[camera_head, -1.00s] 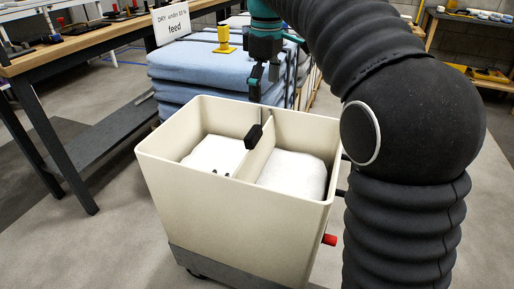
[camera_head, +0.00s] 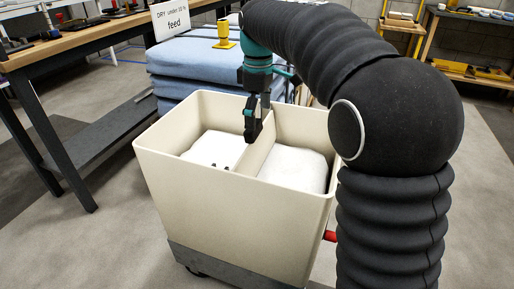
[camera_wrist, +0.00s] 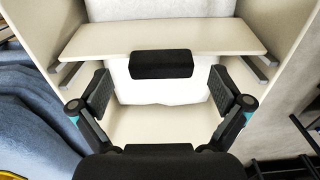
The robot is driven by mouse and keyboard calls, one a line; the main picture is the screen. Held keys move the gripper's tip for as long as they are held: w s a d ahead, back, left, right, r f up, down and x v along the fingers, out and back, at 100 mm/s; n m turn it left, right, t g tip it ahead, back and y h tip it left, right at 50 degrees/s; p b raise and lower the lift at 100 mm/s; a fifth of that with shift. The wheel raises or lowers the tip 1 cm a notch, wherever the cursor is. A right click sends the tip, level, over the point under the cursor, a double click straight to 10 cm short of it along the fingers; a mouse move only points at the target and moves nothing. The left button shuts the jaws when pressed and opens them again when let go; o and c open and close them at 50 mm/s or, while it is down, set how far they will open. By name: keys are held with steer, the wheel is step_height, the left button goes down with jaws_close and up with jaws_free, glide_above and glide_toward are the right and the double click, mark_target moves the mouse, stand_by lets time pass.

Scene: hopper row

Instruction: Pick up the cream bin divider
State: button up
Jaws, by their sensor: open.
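The cream bin divider (camera_head: 250,158) stands upright inside the cream bin (camera_head: 215,222), splitting it into two compartments. In the wrist view the divider (camera_wrist: 105,42) is a flat cream panel with a black grip block (camera_wrist: 162,65) at its middle edge. My gripper (camera_head: 251,132) is over the bin at the divider's middle and hides the grip block in the head view. In the wrist view my gripper (camera_wrist: 161,92) is open, its fingers spread wide to the left and right of the block. I see no contact with it.
White filling (camera_head: 293,168) lies in both compartments. Grey slot rails (camera_wrist: 68,74) line the bin walls. Stacked blue sacks (camera_head: 190,68) with a yellow object (camera_head: 223,36) and a feed sign (camera_head: 170,19) stand behind. A workbench (camera_head: 100,42) is at the left.

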mark_target(257, 125)
step_height(257, 125, down, 4)
steer(key=shift+a+f, duration=0.1)
steer(key=shift+a, duration=0.05)
steer(key=shift+c, duration=0.3)
steer(key=c, duration=1.6)
